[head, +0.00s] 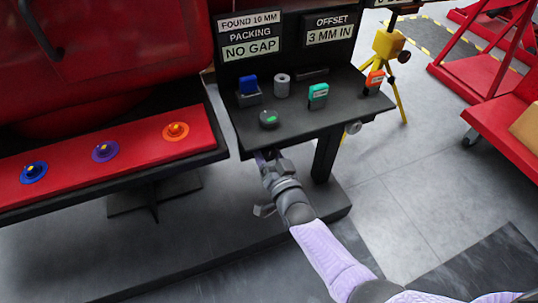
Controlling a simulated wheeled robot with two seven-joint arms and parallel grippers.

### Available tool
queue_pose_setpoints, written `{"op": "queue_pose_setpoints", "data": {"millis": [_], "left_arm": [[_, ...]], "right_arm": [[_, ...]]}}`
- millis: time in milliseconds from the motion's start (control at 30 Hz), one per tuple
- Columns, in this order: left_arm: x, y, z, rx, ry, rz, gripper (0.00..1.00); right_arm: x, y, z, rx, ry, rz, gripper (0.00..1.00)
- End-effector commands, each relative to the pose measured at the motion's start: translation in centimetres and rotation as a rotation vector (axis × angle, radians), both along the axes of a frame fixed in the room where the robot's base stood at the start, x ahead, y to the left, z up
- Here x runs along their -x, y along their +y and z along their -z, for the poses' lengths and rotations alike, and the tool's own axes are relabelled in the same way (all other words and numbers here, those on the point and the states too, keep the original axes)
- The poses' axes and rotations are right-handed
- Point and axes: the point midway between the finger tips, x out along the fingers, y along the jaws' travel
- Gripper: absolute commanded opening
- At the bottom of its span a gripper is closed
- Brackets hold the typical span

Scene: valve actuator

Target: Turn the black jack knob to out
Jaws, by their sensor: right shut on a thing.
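My right arm comes in from the bottom right. Its gripper (263,158) reaches up to the front edge of the black bench, just below the top. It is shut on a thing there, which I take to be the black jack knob. The wrist and the bench edge hide the knob, so its turn position and any "out" mark cannot be read. My left gripper is not in view.
The black bench (325,120) carries a dark round device (269,118) with a green mark, a blue block (248,85), a grey roll (282,85) and a teal device (318,94). A red panel (100,152) with coloured knobs stands left. A yellow tripod (388,45) stands behind right.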

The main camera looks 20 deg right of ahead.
Motion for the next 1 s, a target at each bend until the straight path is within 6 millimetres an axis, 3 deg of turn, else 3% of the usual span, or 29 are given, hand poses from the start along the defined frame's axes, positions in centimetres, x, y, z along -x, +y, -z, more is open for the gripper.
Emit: {"op": "queue_pose_setpoints", "data": {"millis": [233,267,400,433,733,1000], "left_arm": [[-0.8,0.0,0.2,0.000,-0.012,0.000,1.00],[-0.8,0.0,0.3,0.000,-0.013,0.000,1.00],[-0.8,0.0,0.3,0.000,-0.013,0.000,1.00],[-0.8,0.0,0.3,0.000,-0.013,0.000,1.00],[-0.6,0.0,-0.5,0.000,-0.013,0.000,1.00],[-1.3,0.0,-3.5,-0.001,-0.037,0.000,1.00]], "right_arm": [[0.1,0.0,0.1,-0.001,0.003,0.000,0.06],[0.1,0.0,0.1,-0.001,0.003,0.000,0.67],[0.0,0.0,0.1,-0.001,0.002,0.000,0.96],[0.0,0.0,0.1,-0.001,0.002,0.000,1.00],[0.9,0.0,-0.2,0.000,0.001,0.000,1.00],[7.1,-0.2,-0.6,0.000,0.001,0.000,1.00]]}}
